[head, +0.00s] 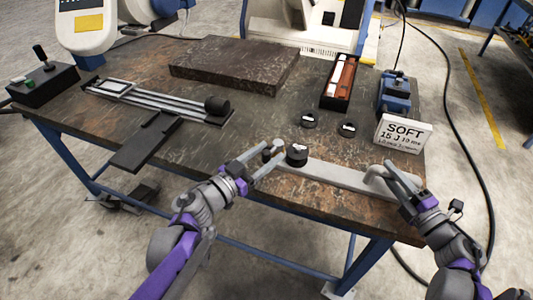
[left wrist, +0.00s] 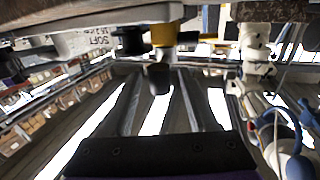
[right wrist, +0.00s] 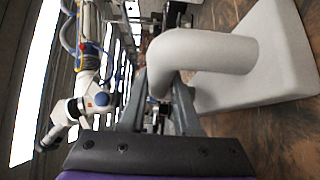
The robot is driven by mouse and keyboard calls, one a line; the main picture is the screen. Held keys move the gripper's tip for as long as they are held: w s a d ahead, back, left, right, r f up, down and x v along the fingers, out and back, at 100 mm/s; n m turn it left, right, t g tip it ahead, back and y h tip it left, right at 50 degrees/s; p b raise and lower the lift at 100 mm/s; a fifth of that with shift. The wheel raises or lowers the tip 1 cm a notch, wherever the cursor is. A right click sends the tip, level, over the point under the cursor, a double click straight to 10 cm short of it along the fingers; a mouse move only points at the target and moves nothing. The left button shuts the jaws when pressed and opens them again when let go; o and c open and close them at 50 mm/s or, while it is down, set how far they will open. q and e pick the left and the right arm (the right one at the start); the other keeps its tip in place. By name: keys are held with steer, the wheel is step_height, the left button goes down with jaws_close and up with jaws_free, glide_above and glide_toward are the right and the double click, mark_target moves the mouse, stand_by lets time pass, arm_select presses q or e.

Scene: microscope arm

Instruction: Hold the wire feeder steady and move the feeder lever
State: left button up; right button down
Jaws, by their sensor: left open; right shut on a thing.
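A long light-grey body, which I take for the wire feeder (head: 335,175), lies along the table's front edge. A curved grey tube handle (head: 372,184) rises at its right end; it also shows large in the right wrist view (right wrist: 205,50). My right gripper (head: 386,173) is shut on this handle. A black round part (head: 296,154) stands at the feeder's left end. Left of it is a small dark knob (head: 267,155), perhaps the feeder lever's. My left gripper (head: 273,152) is open around or beside this knob. In the left wrist view a dark cylinder (left wrist: 158,76) shows between the fingers.
A sign reading SOFT (head: 403,134) stands behind the feeder's right end. Two black discs (head: 309,120), a blue device (head: 397,93) and a black tray (head: 340,82) lie farther back. A dark slab (head: 235,65), a rail fixture (head: 155,100) and a button box (head: 43,82) are left.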

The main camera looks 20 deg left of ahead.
arm_select(q)
steer(key=shift+w, duration=0.1)
arm_select(e)
steer(key=shift+f, duration=0.15)
arm_select(q)
jaws_close()
steer(key=shift+a, duration=0.1)
steer(key=shift+w+a+m+g+h, duration=0.15)
steer(key=shift+a+m+g+h, duration=0.2)
steer(key=shift+m+g+h, duration=0.45)
steer(key=shift+w+a+m+g+h, duration=0.15)
steer(key=shift+m+h, duration=0.15)
steer(key=shift+h, duration=0.25)
steer(key=shift+s+a+m+g+h, duration=0.15)
steer(key=shift+m+h, duration=0.15)
steer(key=shift+h, duration=0.25)
steer(key=shift+w, duration=0.1)
jaws_free()
steer(key=v, duration=1.2)
